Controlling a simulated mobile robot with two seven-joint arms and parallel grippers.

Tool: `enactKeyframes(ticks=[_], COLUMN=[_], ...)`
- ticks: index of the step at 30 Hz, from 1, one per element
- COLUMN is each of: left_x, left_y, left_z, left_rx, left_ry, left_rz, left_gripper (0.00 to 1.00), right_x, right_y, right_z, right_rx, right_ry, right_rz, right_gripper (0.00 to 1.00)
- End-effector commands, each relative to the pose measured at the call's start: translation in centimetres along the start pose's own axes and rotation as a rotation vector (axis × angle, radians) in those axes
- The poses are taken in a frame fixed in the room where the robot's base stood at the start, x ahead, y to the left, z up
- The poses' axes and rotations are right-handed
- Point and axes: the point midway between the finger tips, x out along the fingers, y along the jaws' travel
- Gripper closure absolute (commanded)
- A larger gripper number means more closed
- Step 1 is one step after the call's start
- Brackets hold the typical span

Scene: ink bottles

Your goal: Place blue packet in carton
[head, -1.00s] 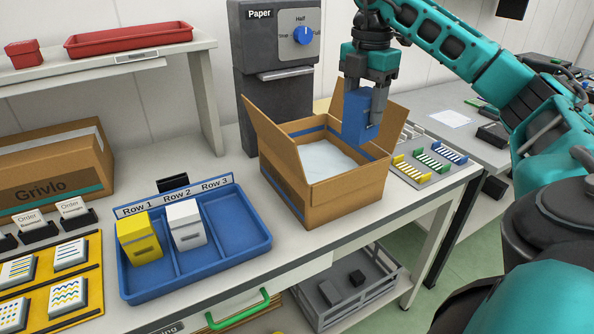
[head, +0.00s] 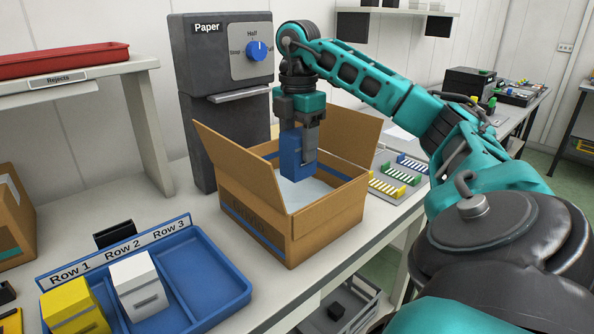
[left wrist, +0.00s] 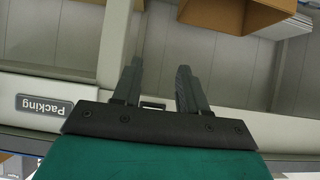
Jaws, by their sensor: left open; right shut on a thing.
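The blue packet (head: 291,154) is held upright in my right gripper (head: 309,152), which is shut on it. The packet hangs over the open carton (head: 290,222), with its lower end down between the flaps, close above the pale lining inside. Whether it touches the lining I cannot tell. The carton stands on the worktop with its flaps spread. My left gripper (left wrist: 158,88) shows only in the left wrist view, open and empty. A corner of a cardboard box (left wrist: 235,14), probably the carton, shows at the top there.
A blue tray (head: 210,262) with row labels holds a yellow packet (head: 72,307) and a white packet (head: 139,285); Row 3 is empty. A dark paper dispenser (head: 222,95) stands behind the carton. Colored racks (head: 386,186) lie to its right.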

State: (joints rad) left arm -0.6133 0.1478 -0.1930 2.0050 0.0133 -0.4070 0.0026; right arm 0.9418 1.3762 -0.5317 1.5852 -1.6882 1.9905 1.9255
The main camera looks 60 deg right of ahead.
Motion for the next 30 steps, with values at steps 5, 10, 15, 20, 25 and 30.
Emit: enactKeyframes(ticks=[5, 10, 15, 20, 25, 30], left_x=[1.0, 1.2, 1.4, 1.7, 1.6, 1.6], left_y=[0.4, 0.6, 0.7, 0.9, 1.0, 1.0], left_z=[0.3, 0.3, 0.5, 0.7, 0.4, 0.2], left_rx=[-0.003, -0.005, -0.006, -0.008, -0.008, -0.008], left_ry=[0.008, 0.009, 0.01, 0.008, 0.012, 0.015], left_rz=[0.013, 0.019, 0.022, 0.026, 0.029, 0.029], left_gripper=[0.57, 0.57, 0.57, 0.57, 0.57, 0.57], right_x=[4.9, 7.1, 8.6, 11.1, 11.7, 11.7], right_y=[-0.1, 0.0, 0.0, 0.0, 0.0, 0.0], right_z=[0.1, 0.0, 0.1, 0.1, 0.0, 0.0], right_rx=[0.002, 0.0, 0.0, 0.0, 0.0, 0.0], right_ry=[-0.004, -0.001, -0.001, -0.001, 0.0, 0.0], right_rz=[-0.003, 0.001, -0.001, -0.001, 0.002, 0.002], right_gripper=[0.77, 0.77, 0.77, 0.77, 0.77, 0.77])
